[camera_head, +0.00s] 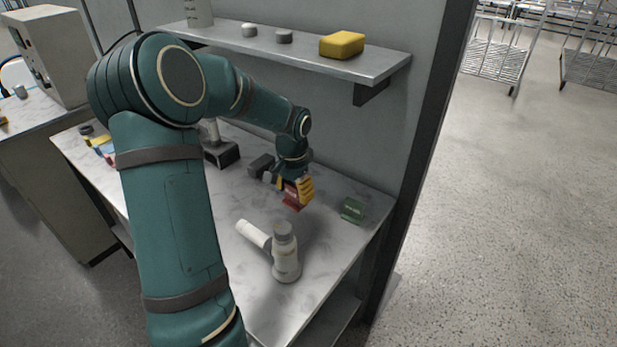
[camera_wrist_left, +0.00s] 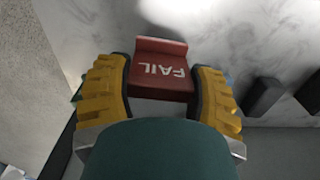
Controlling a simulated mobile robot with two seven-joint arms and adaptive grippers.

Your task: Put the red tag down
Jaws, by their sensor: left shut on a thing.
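The red tag (camera_wrist_left: 160,72), marked "FAIL", is gripped between the yellow-padded fingers of my left gripper (camera_wrist_left: 162,85) in the left wrist view. In the head view my left gripper (camera_head: 288,186) is over the right part of the marble-topped table (camera_head: 325,225), with the red tag (camera_head: 292,202) showing below its fingers. The tag looks close to the tabletop; whether it touches cannot be told. My right gripper is not in view.
A green block (camera_head: 353,210) lies right of the gripper. A white bottle with a grey cap (camera_head: 286,258) stands nearer, beside a white cylinder (camera_head: 253,233). Dark blocks lie left of the gripper. A shelf (camera_head: 378,65) with a yellow block (camera_head: 342,44) hangs above.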

